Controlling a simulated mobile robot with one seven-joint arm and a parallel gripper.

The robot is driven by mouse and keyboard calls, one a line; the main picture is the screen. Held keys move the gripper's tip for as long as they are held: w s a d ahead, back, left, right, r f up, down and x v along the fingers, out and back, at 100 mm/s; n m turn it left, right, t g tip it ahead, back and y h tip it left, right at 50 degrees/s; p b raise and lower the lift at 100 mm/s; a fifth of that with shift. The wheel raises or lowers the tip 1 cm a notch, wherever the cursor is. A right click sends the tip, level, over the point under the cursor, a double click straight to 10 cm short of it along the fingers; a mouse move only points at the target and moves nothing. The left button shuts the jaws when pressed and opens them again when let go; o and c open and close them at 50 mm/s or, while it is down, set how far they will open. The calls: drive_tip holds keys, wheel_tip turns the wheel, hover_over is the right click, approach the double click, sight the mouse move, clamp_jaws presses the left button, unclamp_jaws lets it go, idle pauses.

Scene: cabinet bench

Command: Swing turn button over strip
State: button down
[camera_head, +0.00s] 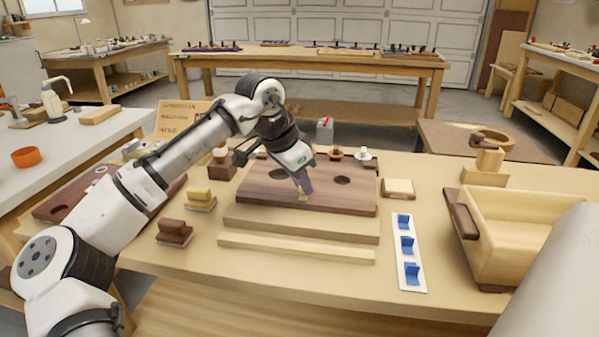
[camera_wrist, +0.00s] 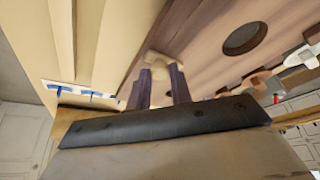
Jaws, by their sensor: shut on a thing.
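My gripper (camera_head: 303,190) reaches down to the front edge of the dark wooden board (camera_head: 262,190). Its two purple-grey fingers, also seen in the wrist view (camera_wrist: 159,80), are shut on a small pale wooden piece, apparently the turn button (camera_wrist: 162,59). In the head view only a bit of the turn button (camera_head: 303,198) shows below the fingertips. A pale strip (camera_head: 295,250) lies along the front of the board, below a pale step (camera_head: 300,225); I cannot tell which is the task's strip. The fingers hide part of the button, and its pivot cannot be made out.
The dark board has a round hole (camera_head: 342,180) right of my gripper. A white plate with blue clips (camera_head: 408,250) lies at right, near a pale wooden bin (camera_head: 510,230). Small wooden blocks (camera_head: 174,232) stand at left. The bench front is clear.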

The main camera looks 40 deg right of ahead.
drive_tip(key=shift+s+n, duration=0.1)
drive_tip(key=shift+n, duration=0.3)
drive_tip(key=c, duration=1.3)
unclamp_jaws()
drive_tip(key=shift+o, duration=0.2)
drive_tip(key=p+v, duration=0.2)
drive_tip(key=v, duration=1.1)
drive_tip(key=shift+s+r, duration=0.2)
drive_tip(key=shift+r, duration=0.25)
